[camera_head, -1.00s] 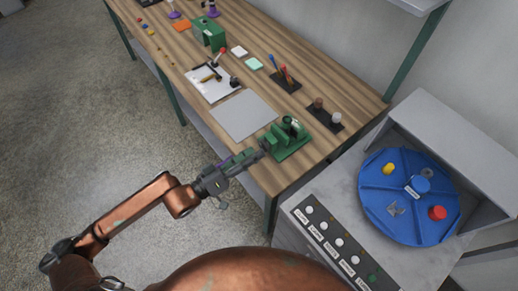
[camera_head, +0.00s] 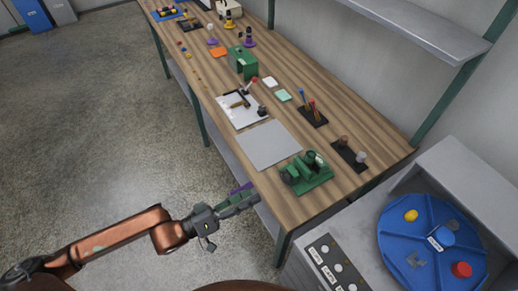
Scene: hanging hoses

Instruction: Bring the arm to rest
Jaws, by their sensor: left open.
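My left arm (camera_head: 130,232) is copper-coloured and reaches in from the lower left, bent at a joint. My left gripper (camera_head: 247,197) is at the near edge of the wooden workbench (camera_head: 300,208), with its fingers pointing right toward that edge. It is open, and I see nothing held between its fingers; a purple patch shows beside them. A green fixture (camera_head: 308,174) stands on the bench, up and to the right of the gripper and apart from it. My right gripper is not in view.
A grey mat (camera_head: 268,145), a white board (camera_head: 240,108) with tools, a green box (camera_head: 243,62) and dark holders (camera_head: 349,155) are on the bench. A blue round tray (camera_head: 393,247) sits on a grey cabinet at right. The floor (camera_head: 90,130) at left is clear.

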